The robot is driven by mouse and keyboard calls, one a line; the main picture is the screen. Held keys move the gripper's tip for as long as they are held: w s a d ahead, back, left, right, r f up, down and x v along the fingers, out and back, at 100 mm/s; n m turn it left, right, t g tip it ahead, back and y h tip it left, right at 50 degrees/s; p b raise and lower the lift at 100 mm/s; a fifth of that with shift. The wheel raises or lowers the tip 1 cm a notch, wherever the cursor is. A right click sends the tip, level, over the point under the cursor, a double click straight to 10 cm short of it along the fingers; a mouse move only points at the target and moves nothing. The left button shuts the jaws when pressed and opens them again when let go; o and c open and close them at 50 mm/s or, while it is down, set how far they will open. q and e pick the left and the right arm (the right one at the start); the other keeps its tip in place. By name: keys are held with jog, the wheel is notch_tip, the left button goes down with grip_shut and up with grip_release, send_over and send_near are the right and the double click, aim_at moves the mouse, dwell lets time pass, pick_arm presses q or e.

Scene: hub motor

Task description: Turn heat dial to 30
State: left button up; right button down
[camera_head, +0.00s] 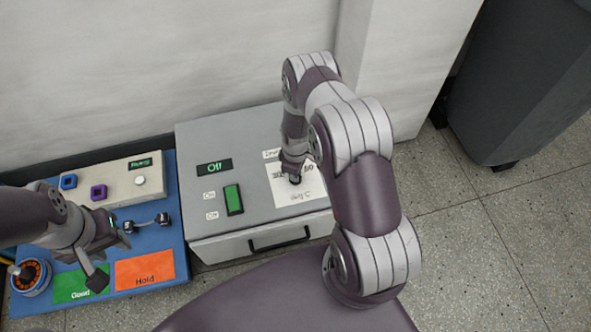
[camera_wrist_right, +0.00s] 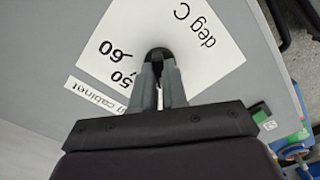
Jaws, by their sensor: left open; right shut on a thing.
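The heat dial is a small black knob (camera_head: 295,180) on a white "deg C" scale card (camera_head: 313,190) on top of the grey cabinet. In the right wrist view the dial's rounded black top (camera_wrist_right: 159,53) shows between the fingertips, with the marks 50 and 60 to its left. My right gripper (camera_wrist_right: 161,72) is shut on the dial from above. Most of the dial and its pointer are hidden, so its setting cannot be read. My left gripper (camera_head: 112,258) is open and empty above the blue mat, away from the cabinet.
The grey cabinet (camera_head: 235,140) has an "Off" display (camera_head: 214,167), a green switch (camera_head: 233,199) and a front handle (camera_head: 280,238). The blue mat (camera_head: 172,215) at left holds a beige panel (camera_head: 120,187), green and orange cards (camera_head: 145,269) and small parts. A wall stands behind.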

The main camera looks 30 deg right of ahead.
jog(key=shift+n, duration=0.6)
jog(key=c, duration=1.2)
grip_release()
jog(key=shift+o, duration=0.2)
notch_tip(320, 180, up, 13)
jog(key=p, duration=0.5)
jog(key=shift+f, duration=0.15)
